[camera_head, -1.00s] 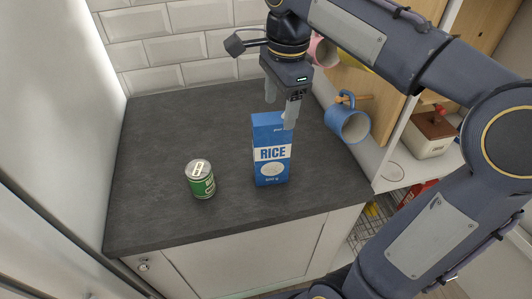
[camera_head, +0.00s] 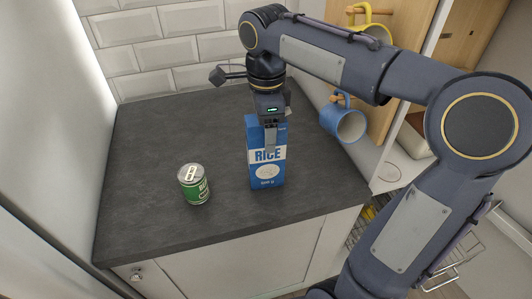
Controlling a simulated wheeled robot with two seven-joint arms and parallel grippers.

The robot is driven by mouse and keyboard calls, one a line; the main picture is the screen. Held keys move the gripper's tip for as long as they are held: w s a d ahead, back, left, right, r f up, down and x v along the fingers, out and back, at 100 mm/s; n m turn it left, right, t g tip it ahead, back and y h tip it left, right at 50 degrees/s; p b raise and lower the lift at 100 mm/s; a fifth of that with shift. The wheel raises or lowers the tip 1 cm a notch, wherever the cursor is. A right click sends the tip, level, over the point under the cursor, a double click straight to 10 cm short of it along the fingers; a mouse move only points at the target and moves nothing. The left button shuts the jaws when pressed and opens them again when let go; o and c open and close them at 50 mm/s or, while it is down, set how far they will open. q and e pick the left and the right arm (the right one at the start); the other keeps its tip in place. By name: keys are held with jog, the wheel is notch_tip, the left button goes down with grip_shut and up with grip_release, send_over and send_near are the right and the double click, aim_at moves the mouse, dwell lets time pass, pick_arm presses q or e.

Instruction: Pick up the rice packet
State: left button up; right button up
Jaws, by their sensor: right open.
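The rice packet (camera_head: 267,175) is a blue box with a white band reading RICE. It stands upright on the slate worktop, right of the middle. My right gripper (camera_head: 271,140) points down at the top of the packet, and a grey finger overlaps the packet's upper front in the picture. The gripper is open; only one finger shows clearly, and I cannot tell whether it touches the packet. My left gripper is not in view.
A green can (camera_head: 194,184) stands on the worktop (camera_head: 160,140) to the left of the packet. A blue mug (camera_head: 343,121) hangs at the right, beyond my arm. White tiles line the back. The worktop's left and back areas are clear.

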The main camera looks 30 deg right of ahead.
grip_shut()
dwell(0.4)
jog(key=shift+r, duration=0.2)
